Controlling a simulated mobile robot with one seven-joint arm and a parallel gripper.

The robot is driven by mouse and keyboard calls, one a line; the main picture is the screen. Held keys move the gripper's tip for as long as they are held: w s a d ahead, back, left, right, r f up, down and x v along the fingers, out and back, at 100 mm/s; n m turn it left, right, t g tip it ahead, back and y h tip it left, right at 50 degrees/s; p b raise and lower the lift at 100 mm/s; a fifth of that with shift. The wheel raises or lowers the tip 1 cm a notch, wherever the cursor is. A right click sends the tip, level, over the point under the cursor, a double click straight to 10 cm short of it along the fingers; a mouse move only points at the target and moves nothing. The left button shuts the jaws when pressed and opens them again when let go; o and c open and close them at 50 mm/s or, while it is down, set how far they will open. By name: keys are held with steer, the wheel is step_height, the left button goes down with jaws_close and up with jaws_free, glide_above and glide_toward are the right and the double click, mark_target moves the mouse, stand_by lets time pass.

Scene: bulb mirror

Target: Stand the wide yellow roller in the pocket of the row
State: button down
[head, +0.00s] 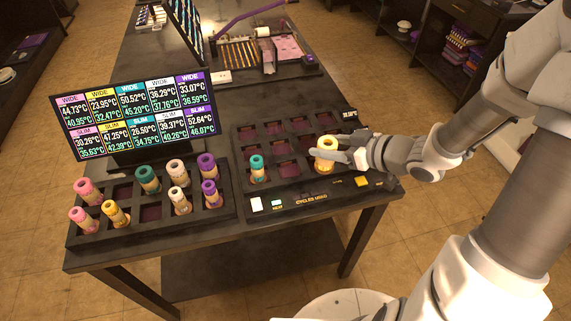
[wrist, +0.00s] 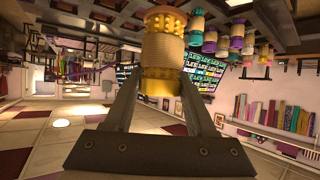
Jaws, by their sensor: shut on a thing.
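The wide yellow roller (head: 326,157) is upright between the fingers of my gripper (head: 338,157), at the front row of the right-hand pocket tray (head: 240,196). I cannot tell whether its base rests in a pocket or hangs just above it. In the wrist view the roller (wrist: 163,55) sits between the two fingertips (wrist: 162,82). A slim teal roller (head: 257,169) stands in the leftmost front-row pocket. An empty pocket (head: 289,170) lies between it and the yellow roller.
A left-hand rack (head: 72,243) holds pink, yellow, teal, white and purple rollers, with two empty pockets. A display board (head: 137,115) with temperatures stands behind it. Combs and a pink tray (head: 288,47) lie farther back. The right tray's back rows look empty.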

mark_target(330, 163)
steer(key=shift+w+a+f+b, duration=0.7)
steer(key=shift+w+a+f, duration=0.35)
steer(key=shift+a+f, duration=0.55)
steer(key=shift+w+a+f+b, duration=0.65)
steer(key=shift+w+a+f, duration=0.55)
steer(key=shift+f, duration=0.7)
steer(key=shift+w+a+f+b, duration=0.7)
steer(key=shift+w+a+f, duration=0.25)
steer(key=shift+a+f, duration=0.7)
steer(key=shift+d+f, duration=0.15)
steer(key=shift+f, duration=0.05)
steer(key=shift+f, duration=0.15)
steer(key=shift+c, duration=1.1)
jaws_free()
steer(key=shift+r, duration=0.2)
steer(key=shift+s+d+r, duration=0.1)
steer(key=shift+d+r, duration=0.05)
steer(key=shift+r, duration=0.05)
steer(key=p+v, duration=0.2)
steer(key=v, duration=0.9)
steer(key=shift+s+d+p, duration=0.2)
steer(key=shift+s+p, duration=0.05)
steer(key=shift+p, duration=0.05)
